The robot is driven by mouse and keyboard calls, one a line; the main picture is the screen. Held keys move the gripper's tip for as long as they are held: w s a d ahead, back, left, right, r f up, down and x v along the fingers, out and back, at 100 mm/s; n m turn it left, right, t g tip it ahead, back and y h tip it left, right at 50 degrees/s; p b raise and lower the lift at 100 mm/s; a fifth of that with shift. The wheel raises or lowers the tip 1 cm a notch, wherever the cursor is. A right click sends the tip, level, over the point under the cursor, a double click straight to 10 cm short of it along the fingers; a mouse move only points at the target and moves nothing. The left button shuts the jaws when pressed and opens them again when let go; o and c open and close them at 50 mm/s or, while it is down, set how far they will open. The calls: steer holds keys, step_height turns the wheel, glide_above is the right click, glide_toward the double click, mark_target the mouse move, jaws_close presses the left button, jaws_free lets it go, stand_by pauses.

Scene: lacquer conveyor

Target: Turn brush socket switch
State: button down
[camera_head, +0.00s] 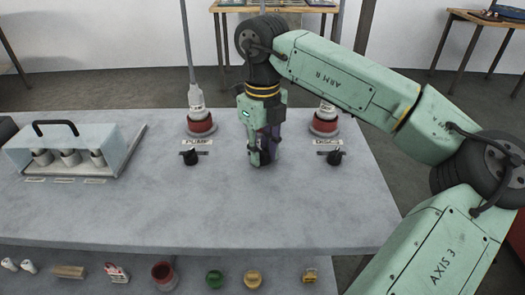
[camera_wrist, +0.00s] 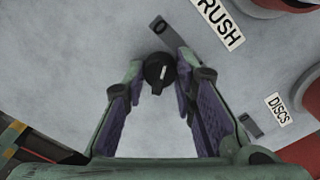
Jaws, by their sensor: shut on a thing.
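The brush switch (camera_wrist: 158,72) is a small round black knob with a white mark, by a label reading "RUSH" (camera_wrist: 218,22), cut off at the picture's edge, in the wrist view. My gripper (camera_wrist: 160,80) has its two purple-padded fingers on either side of the knob, shut on it. In the head view my gripper (camera_head: 262,160) points down at the bench between the pump and disc switches. It hides the brush switch and its label there.
The pump switch (camera_head: 190,157) and disc switch (camera_head: 335,157) stand on either side, each before a red socket (camera_head: 201,125). A handled box (camera_head: 62,148) stands at left on the grey bench (camera_head: 200,215). Several small items lie along the front. The bench before my gripper is clear.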

mark_target(263, 151)
stand_by(0.5)
steer(key=c, duration=1.3)
jaws_free()
steer(key=shift+r, duration=0.1)
step_height(263, 151, up, 12)
steer(key=shift+f, duration=0.1)
